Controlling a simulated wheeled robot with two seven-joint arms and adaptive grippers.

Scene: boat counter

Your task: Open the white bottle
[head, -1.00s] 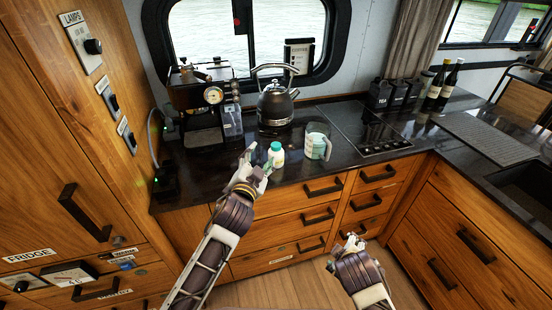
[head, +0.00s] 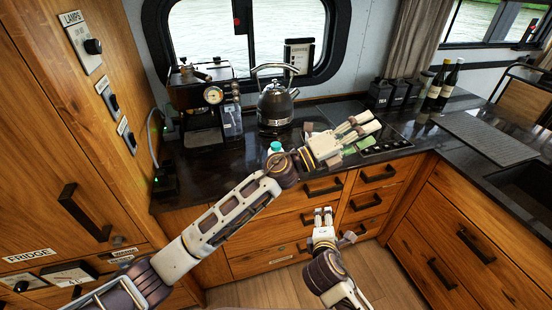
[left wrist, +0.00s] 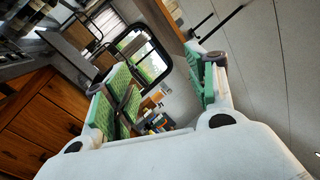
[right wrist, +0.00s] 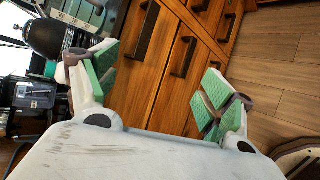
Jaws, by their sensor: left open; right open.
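The white bottle (head: 271,153) stands on the dark counter in the head view, in front of the kettle. Its teal cap (head: 275,146) shows, but my left arm hides most of its body. My left gripper (head: 368,130) is open and empty, to the right of the bottle, with its fingers pointing right over the counter near the cooktop. In the left wrist view its green pads (left wrist: 165,88) are apart with nothing between them. My right gripper (head: 323,213) is open and empty, low in front of the drawers. In the right wrist view its pads (right wrist: 160,88) are also apart.
Behind are a black kettle (head: 275,105) and a coffee machine (head: 195,110). Canisters (head: 395,95) and dark bottles (head: 447,85) stand at the back right.

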